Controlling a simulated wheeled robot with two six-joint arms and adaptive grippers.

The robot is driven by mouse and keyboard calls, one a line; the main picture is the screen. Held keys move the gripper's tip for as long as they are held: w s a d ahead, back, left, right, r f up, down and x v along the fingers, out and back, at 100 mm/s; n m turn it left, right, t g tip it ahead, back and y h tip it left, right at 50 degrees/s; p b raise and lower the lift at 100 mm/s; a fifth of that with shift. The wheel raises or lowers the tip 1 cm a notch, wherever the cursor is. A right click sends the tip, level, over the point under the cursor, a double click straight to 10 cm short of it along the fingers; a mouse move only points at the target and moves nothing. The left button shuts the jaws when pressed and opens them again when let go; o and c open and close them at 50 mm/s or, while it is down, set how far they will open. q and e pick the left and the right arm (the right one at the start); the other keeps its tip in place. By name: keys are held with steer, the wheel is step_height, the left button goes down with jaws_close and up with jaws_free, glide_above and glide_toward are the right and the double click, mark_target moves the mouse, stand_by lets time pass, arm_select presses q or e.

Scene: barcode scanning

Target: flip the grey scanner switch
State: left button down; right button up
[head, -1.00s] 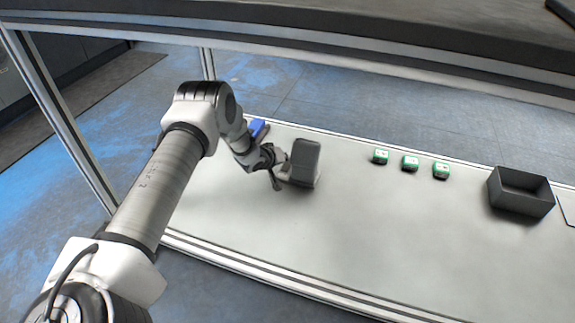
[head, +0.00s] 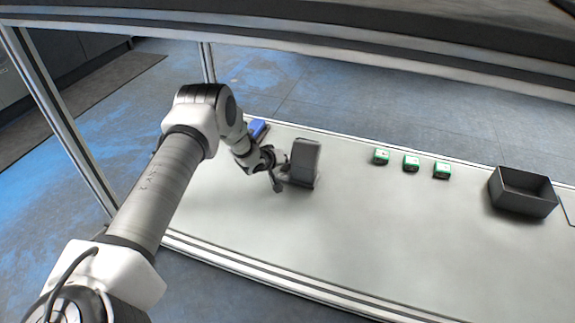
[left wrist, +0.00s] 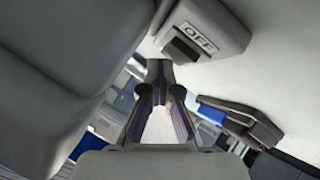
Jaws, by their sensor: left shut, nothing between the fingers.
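The grey scanner (head: 304,160) stands upright on the white table, left of the middle in the head view. In the left wrist view its large grey body (left wrist: 40,100) fills the left side. The light grey switch box (left wrist: 215,25) is at the top of that view, with an OFF label and a dark switch (left wrist: 182,50). My left gripper (head: 279,172) is low at the scanner's left side. In the left wrist view its shut, empty fingertips (left wrist: 159,70) are just below the dark switch; whether they touch it I cannot tell. My right gripper is out of view.
A blue object (head: 258,128) lies behind my left wrist near the back edge. Several small green-and-white boxes (head: 411,163) stand right of the scanner. A dark open bin (head: 523,205) is at the far right. The table's front middle is clear.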

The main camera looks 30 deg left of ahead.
mark_target(285, 168)
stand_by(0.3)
arm_select(q)
steer(key=shift+s+r+p, duration=0.1)
steer(key=shift+r+p, duration=0.6)
steer(key=shift+r, duration=0.05)
steer(key=r+p, duration=0.4)
steer(key=r, duration=0.1)
steer(key=shift+s+d+p, duration=0.1)
steer(key=shift+s+p, duration=0.2)
steer(key=shift+s, duration=0.05)
steer(key=shift+f, duration=0.1)
